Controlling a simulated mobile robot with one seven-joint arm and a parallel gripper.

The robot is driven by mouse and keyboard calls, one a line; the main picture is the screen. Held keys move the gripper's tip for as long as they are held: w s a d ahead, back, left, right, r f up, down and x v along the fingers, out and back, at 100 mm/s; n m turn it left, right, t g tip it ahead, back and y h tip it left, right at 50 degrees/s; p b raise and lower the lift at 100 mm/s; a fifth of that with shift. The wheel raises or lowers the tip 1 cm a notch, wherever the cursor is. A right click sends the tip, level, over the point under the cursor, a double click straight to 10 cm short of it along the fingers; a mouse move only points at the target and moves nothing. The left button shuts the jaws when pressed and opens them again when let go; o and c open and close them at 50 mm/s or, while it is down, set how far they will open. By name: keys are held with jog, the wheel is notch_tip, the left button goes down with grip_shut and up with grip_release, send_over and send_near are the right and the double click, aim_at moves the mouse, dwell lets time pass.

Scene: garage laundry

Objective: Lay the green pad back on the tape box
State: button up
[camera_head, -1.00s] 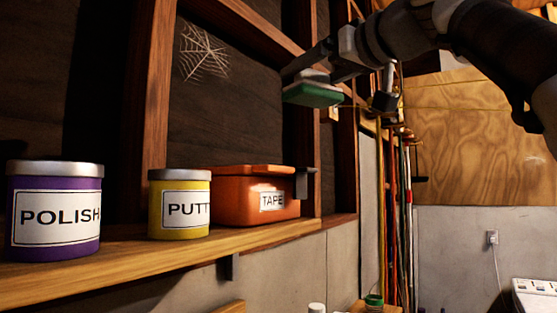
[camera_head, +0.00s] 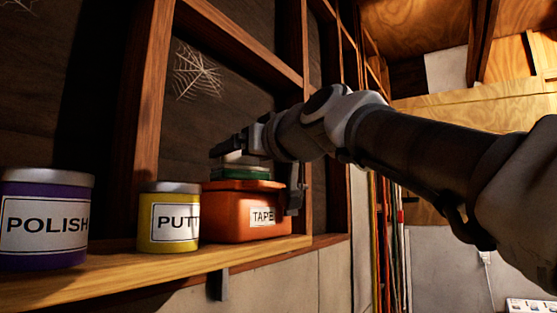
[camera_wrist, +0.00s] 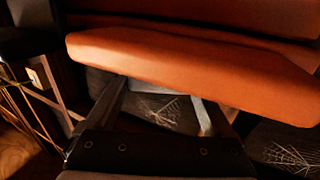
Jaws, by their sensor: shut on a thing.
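The green pad (camera_head: 245,173) has a pale upper part and lies level at the top of the orange tape box (camera_head: 225,215). I cannot tell whether it touches the lid or hovers just above it. My gripper (camera_head: 236,153) is over the box, shut on the pad's upper part. In the wrist view, the box's orange surface (camera_wrist: 190,68) fills much of the picture and covers the fingertips. The green of the pad cannot be made out there.
The box stands on a wooden shelf (camera_head: 150,265), beside a yellow putty tin (camera_head: 170,235) and a purple polish tin (camera_head: 45,240). Wall studs (camera_head: 150,130) rise behind. A dark bracket (camera_head: 295,190) is at the box's right end.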

jog(key=shift+f, duration=0.2)
jog(key=shift+f, duration=0.15)
jog(key=o, duration=1.1)
jog(key=shift+r, duration=0.35)
jog(key=b+v, duration=0.3)
jog(key=v, duration=0.9)
jog(key=shift+f+b, duration=0.15)
jog(key=shift+b, duration=0.25)
